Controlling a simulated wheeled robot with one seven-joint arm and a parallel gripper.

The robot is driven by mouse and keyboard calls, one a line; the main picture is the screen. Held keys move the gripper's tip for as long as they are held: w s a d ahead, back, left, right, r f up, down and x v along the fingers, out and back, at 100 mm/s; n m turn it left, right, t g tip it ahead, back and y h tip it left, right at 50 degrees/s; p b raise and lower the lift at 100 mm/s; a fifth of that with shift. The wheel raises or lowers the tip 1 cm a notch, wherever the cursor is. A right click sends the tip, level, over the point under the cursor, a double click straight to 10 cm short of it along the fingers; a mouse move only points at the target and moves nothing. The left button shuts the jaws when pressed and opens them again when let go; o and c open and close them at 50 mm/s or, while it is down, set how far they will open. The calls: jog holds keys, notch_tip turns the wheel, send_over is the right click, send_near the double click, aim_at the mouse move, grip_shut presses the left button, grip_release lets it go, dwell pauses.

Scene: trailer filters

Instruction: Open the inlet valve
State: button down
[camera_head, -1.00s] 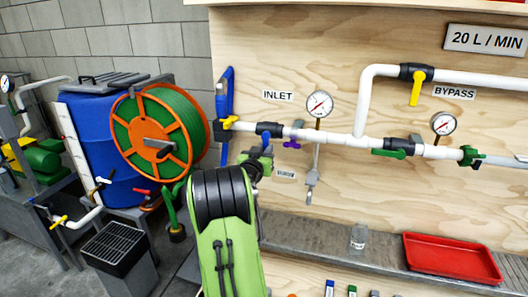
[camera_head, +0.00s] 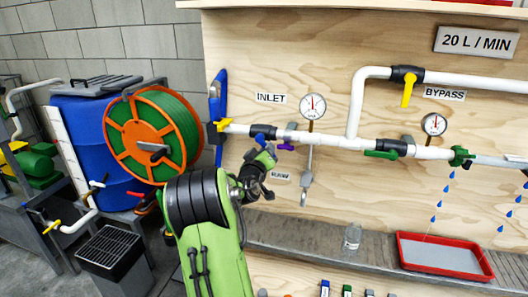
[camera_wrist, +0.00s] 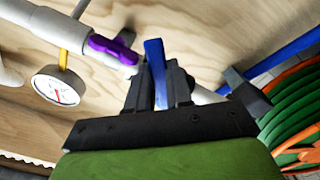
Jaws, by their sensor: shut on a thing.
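The INLET label (camera_head: 271,98) is on the plywood panel above the white pipe. Below it, the inlet valve's dark body (camera_head: 262,131) sits on the pipe. Its blue handle (camera_wrist: 155,68) points down between my fingers in the wrist view. My gripper (camera_wrist: 160,92) is shut on this blue handle. In the head view my gripper (camera_head: 262,148) is just under the pipe, and my wrist partly hides the handle. A purple handle (camera_wrist: 112,47) is close beside my fingers. The inlet gauge (camera_head: 312,107) stands to the right.
A green handle (camera_head: 381,154) is farther right. Blue drops fall from the green fitting (camera_head: 461,157) towards the red tray (camera_head: 402,250), which holds pale liquid. A hose reel (camera_head: 152,135) stands left. A glass jar (camera_head: 352,238) is on the ledge.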

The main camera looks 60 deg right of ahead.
jog(key=shift+s+r+n, duration=0.1)
jog(key=shift+n, duration=0.4)
jog(key=c, duration=1)
grip_release()
